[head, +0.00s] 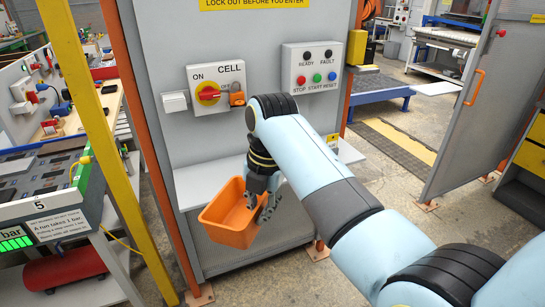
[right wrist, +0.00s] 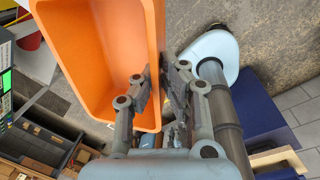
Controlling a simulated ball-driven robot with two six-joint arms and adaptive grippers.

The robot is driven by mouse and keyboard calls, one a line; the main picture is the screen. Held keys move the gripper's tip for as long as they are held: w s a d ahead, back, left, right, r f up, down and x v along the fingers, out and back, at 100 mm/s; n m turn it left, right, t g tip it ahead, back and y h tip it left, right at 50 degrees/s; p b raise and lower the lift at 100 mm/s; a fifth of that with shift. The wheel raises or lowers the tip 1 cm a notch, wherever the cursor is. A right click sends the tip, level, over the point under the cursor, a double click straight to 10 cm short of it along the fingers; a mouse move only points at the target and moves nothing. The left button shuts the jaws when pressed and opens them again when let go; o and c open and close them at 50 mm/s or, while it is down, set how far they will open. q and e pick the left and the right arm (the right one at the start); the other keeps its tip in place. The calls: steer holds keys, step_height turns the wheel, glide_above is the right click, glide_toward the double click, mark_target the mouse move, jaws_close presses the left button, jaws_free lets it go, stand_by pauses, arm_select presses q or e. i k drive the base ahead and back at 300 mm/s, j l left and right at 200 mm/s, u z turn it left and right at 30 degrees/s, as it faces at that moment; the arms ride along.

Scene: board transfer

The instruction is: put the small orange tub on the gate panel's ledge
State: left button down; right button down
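The small orange tub (head: 222,232) hangs in my right gripper (head: 268,207), open side up and looking slightly tilted. In the right wrist view the gripper (right wrist: 160,85) has one finger inside the tub (right wrist: 98,55) and one outside, shut on its side wall. The gate panel (head: 265,30) has a pale grey ledge (head: 205,183) across it. In the head view the tub overlaps the ledge's front edge and reaches below it; I see no clear contact. My right forearm hides the middle of the ledge. My left gripper is not in view.
Above the ledge are a red-and-yellow rotary switch (head: 208,93), an orange padlock (head: 237,95) and a button box (head: 312,70). A yellow post (head: 88,100) and a bench stand left. A grey gate (head: 485,95) stands open right. The ledge's visible left part is bare.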

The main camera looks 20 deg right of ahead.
mark_target(216, 186)
steer(key=i, duration=0.85)
